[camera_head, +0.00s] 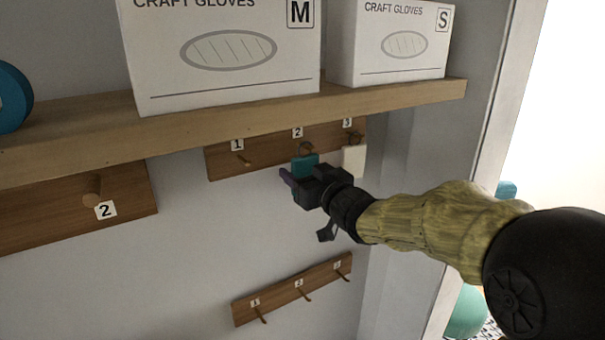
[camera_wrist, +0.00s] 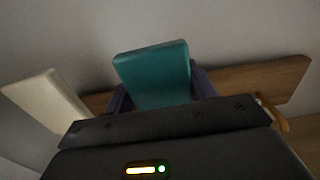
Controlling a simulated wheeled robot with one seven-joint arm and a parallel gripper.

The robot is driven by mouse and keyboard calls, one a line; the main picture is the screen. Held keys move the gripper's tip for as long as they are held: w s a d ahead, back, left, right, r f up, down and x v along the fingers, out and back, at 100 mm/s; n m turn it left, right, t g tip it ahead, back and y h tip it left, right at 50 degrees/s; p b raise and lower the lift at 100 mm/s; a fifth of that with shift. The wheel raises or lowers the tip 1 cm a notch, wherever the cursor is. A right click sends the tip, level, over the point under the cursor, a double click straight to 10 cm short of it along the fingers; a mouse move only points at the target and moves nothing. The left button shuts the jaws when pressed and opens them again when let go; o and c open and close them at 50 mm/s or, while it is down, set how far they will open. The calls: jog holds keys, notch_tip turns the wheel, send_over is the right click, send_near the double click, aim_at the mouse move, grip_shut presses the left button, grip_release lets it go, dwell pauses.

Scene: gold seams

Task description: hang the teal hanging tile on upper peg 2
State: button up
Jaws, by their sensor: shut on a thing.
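The teal hanging tile (camera_head: 306,164) is in front of the upper peg board (camera_head: 222,164), just below the label 2 (camera_head: 297,132). My gripper (camera_head: 291,179) is shut on the tile. A dark ring (camera_head: 306,148) shows at the tile's top edge, close to where upper peg 2 is; I cannot tell whether the ring is around the peg or in front of it. In the wrist view the teal tile (camera_wrist: 155,75) stands between my purple fingers, slightly tilted, and hides peg 2.
A cream tile (camera_head: 354,161) hangs at upper peg 3, close beside the teal one. Upper peg 1 (camera_head: 243,160) is bare. A wooden shelf (camera_head: 400,98) with two glove boxes (camera_head: 225,75) overhangs the board. A lower peg board (camera_head: 292,292) is empty.

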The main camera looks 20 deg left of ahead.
jog(key=o, duration=1.1)
jog(key=shift+d, duration=0.15)
jog(key=b+v, duration=0.5)
jog(key=v, duration=1.2)
jog(key=shift+s, duration=0.2)
